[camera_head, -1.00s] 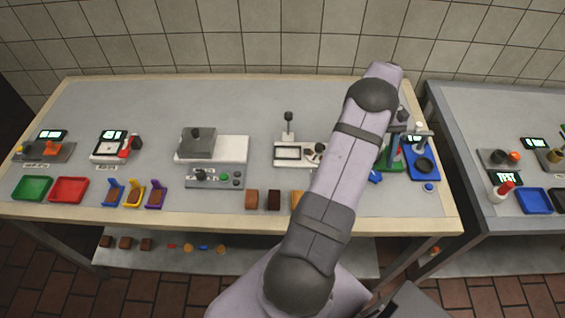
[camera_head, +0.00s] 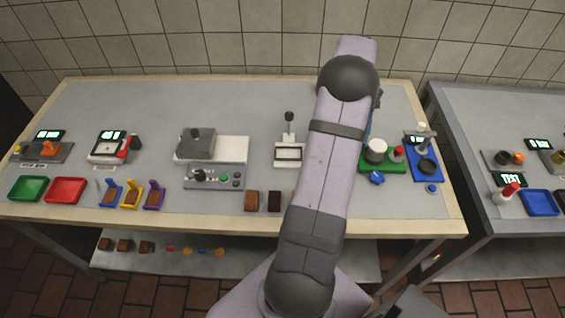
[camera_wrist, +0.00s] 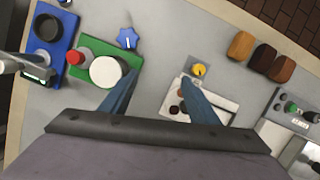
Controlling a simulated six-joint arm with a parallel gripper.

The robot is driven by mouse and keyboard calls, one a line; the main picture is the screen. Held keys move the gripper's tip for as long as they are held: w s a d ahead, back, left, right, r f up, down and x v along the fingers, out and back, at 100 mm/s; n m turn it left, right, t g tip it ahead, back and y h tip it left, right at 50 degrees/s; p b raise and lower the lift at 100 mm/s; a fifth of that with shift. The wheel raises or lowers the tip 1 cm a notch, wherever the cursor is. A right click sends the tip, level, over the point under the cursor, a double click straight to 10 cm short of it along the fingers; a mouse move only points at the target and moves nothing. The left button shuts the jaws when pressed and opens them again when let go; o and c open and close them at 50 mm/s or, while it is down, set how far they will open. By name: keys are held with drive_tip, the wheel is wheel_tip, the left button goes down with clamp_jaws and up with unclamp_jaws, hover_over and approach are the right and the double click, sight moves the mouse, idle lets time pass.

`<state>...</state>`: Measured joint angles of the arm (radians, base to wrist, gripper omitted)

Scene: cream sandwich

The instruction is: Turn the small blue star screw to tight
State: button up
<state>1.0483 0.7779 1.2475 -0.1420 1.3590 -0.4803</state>
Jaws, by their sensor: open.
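The small blue star screw (camera_head: 377,178) is in front of the green base (camera_head: 372,165) at the right of the table. In the wrist view the star screw (camera_wrist: 128,38) shows a white mark on its top. My gripper (camera_wrist: 161,77) is open, with its two blue fingers apart and nothing visible between them. In the wrist view, the left finger is beside the green base and the star screw lies beyond its tip. In the head view my arm hides most of the gripper.
The green base carries a white cylinder (camera_wrist: 107,71) and a red knob (camera_wrist: 76,57). A blue stand (camera_head: 424,171) with a dark round cup is to its right. A white device with a yellow knob (camera_wrist: 198,70) is on the other side. Brown blocks (camera_head: 274,201) lie near the front edge.

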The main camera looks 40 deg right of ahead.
drive_tip(key=w+a+n+t, duration=0.1)
drive_tip(key=w+a, duration=0.2)
drive_tip(key=a, duration=0.7)
drive_tip(key=w+a+n+t+h, duration=0.1)
drive_tip(key=w+a, duration=0.3)
drive_tip(key=a, duration=0.6)
drive_tip(key=shift+n+t+h+b, duration=0.3)
drive_tip(key=shift+n+t+b, duration=0.1)
drive_tip(key=shift+n+b, duration=0.1)
